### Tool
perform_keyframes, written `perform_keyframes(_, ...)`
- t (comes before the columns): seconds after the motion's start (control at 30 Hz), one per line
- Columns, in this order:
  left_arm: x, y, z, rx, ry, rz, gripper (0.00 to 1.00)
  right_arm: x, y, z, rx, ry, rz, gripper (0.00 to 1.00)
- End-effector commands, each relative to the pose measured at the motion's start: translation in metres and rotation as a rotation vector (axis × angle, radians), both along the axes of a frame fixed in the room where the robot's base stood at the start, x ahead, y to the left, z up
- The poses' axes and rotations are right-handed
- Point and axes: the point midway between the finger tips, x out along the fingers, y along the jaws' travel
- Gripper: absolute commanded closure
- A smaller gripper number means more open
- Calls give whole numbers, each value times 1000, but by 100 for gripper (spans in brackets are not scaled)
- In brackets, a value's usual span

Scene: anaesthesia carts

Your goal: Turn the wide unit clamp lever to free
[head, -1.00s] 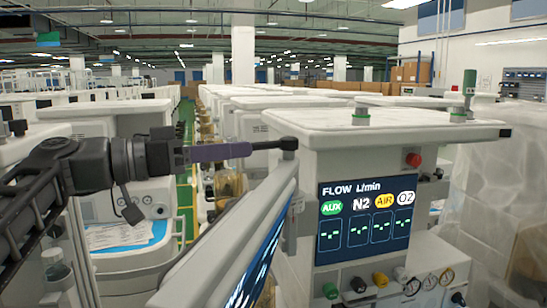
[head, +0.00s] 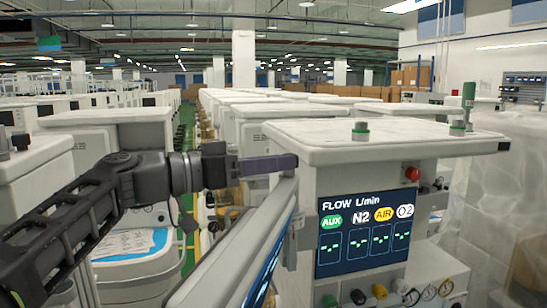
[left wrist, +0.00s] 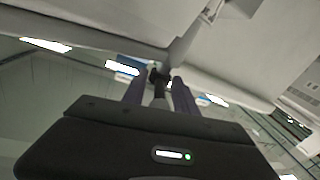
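The wide unit clamp lever (left wrist: 159,88) is a thin dark bar with a black knob-like end, seen in the left wrist view between the fingers. My left gripper (left wrist: 160,82) has its two purple fingers apart, one on each side of it, with gaps visible. In the head view my left gripper (head: 284,163) is level, its fingertips at the upper edge of the tilted wide screen unit (head: 232,248). The lever is hidden there, apparently behind the fingers. I cannot tell its exact turn angle. My right gripper is not in view.
The cart (head: 390,140) with a white top and a flow display (head: 367,225) stands just right of the fingers. A red knob (head: 412,173) sits on its upper right. Another cart (head: 105,125) stands behind my left arm. More carts fill the background.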

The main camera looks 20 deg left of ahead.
Motion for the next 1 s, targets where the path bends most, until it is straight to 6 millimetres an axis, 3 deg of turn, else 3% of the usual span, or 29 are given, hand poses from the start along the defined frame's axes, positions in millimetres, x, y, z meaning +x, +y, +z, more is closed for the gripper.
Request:
perform_keyframes(0.27,1,-1,0,0,0,0,66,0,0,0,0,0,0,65)
perform_keyframes(0.7,1,-1,0,0,0,0,100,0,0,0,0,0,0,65)
perform_keyframes(1.0,1,-1,0,1,-1,0,100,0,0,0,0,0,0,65)
